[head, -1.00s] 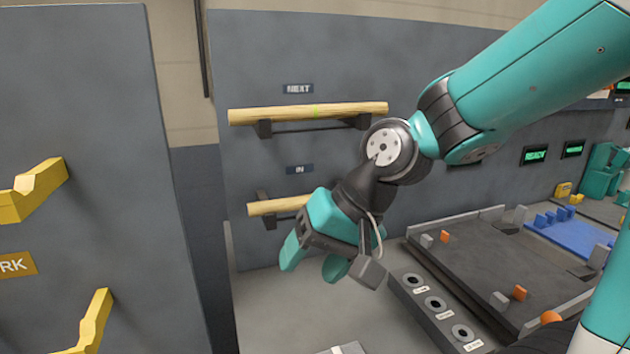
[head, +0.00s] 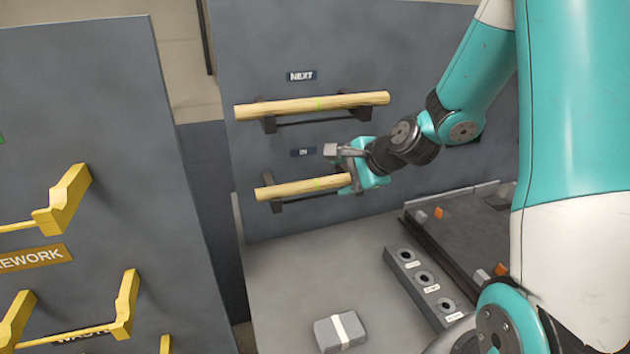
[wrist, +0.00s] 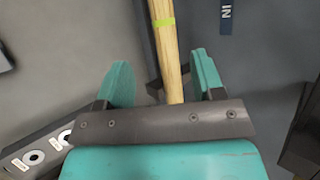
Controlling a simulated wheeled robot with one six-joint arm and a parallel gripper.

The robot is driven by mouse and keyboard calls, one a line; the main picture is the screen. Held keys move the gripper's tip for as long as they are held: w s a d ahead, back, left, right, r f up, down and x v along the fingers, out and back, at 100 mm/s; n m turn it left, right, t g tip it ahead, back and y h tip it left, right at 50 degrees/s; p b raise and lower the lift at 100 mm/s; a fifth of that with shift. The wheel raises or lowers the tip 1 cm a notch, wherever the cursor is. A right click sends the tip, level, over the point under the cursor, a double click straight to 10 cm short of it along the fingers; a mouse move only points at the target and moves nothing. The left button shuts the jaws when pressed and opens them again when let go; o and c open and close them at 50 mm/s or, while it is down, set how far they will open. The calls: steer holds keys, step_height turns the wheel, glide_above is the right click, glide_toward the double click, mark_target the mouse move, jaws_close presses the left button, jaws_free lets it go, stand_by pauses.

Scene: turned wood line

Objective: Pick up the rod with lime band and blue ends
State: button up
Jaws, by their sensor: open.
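A pale wooden rod (head: 292,189) with a lime band lies across the dark bracket labelled IN in the head view. Its right end is hidden behind my gripper (head: 352,180). In the wrist view, my open gripper (wrist: 160,62) has one teal finger on each side of the rod (wrist: 171,60), with the lime band beyond the fingertips. I cannot tell whether either finger touches it. A second wooden rod (head: 355,99), also lime-banded, lies on the bracket labelled NEXT above. I see no blue on the visible end of either rod.
A grey panel with yellow hooks (head: 70,197) and a REWORK label stands at the left. A grey block with a white stripe (head: 340,332) lies below. A strip with several round holes (head: 424,278) and a dark tray (head: 470,232) are at the right.

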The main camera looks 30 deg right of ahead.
mark_target(319, 183)
steer(key=x, duration=0.3)
steer(key=shift+r+p, duration=0.1)
steer(key=shift+p, duration=0.2)
steer(key=shift+w+a+p, duration=0.3)
steer(key=shift+w+p, duration=0.15)
steer(key=p+x, duration=0.1)
steer(key=x, duration=0.2)
steer(key=shift+w+a+p, duration=0.15)
steer(key=shift+w+p, duration=0.1)
steer(key=shift+p, duration=0.1)
steer(key=shift+w+a+f, duration=0.1)
steer(key=shift+w+f, duration=0.2)
steer(key=shift+f, duration=0.15)
steer(key=c, duration=1.1)
